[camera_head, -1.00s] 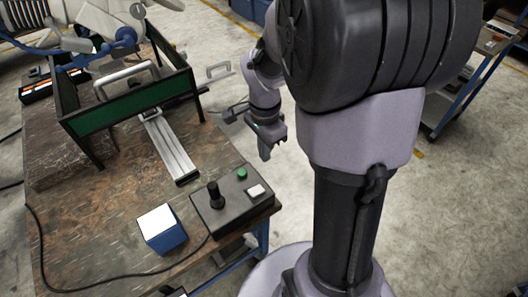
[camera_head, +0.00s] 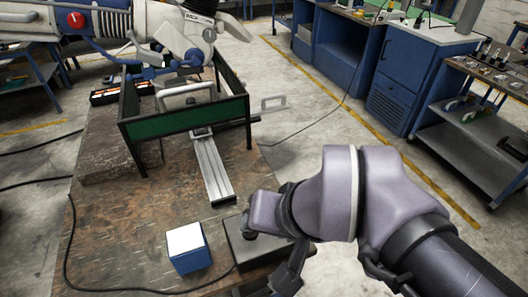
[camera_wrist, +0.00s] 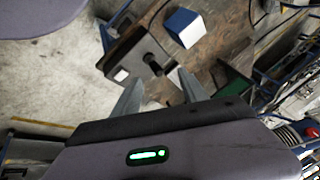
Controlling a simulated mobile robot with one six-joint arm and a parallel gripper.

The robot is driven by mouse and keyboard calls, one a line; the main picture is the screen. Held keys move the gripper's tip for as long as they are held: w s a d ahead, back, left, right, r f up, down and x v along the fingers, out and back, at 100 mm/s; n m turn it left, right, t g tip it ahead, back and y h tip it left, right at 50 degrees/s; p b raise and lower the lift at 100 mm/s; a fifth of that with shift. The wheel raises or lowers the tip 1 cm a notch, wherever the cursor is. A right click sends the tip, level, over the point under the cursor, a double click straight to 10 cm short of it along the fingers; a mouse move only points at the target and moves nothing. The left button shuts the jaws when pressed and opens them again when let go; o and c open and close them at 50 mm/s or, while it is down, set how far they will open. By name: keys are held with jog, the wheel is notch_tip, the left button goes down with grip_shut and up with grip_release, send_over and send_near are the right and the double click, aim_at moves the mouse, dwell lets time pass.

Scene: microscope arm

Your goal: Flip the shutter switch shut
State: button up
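A dark control box (camera_head: 236,243) sits at the table's near right corner, partly hidden by my arm. In the wrist view the control box (camera_wrist: 126,52) shows a black joystick (camera_wrist: 152,62) and a pale, raised square switch (camera_wrist: 120,75). I cannot tell for certain whether that is the shutter switch, or how it is set. In the head view my arm hides it. My gripper (camera_wrist: 160,92) is open and empty, with its two fingers apart and the box beyond them.
A blue box with a white top (camera_head: 187,250) stands left of the control box. A metal rail (camera_head: 211,165) and a green-panelled frame (camera_head: 184,122) stand behind, under the microscope arm (camera_head: 178,28). A cable crosses the table's front. Open floor lies right of the table.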

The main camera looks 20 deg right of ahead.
jog(key=w+d+r+m+g+p, duration=0.2)
jog(key=w+d+m+p, duration=0.2)
jog(key=w+d, duration=0.25)
jog(key=w+d+f+m+g+y+p, duration=0.1)
jog(key=w+d+f+m+g+p, duration=0.15)
jog(key=d+f+m, duration=0.35)
jog(key=w+d+f+m+g+y+p, duration=0.1)
jog(key=w+d+f+m+y+p, duration=0.15)
jog(key=d, duration=0.55)
jog(key=shift+h, duration=0.35)
jog(key=b+x, duration=0.2)
jog(key=x, duration=0.4)
jog(key=b+x, duration=0.2)
jog(key=x, duration=0.4)
jog(key=d+b+x, duration=0.1)
jog(key=b+x, duration=0.1)
jog(key=x, duration=0.4)
jog(key=shift+w+d+f, duration=0.1)
jog(key=shift+f, duration=0.1)
jog(key=shift+a+f, duration=0.25)
jog(key=shift+f, duration=0.2)
jog(key=shift+c, duration=0.4)
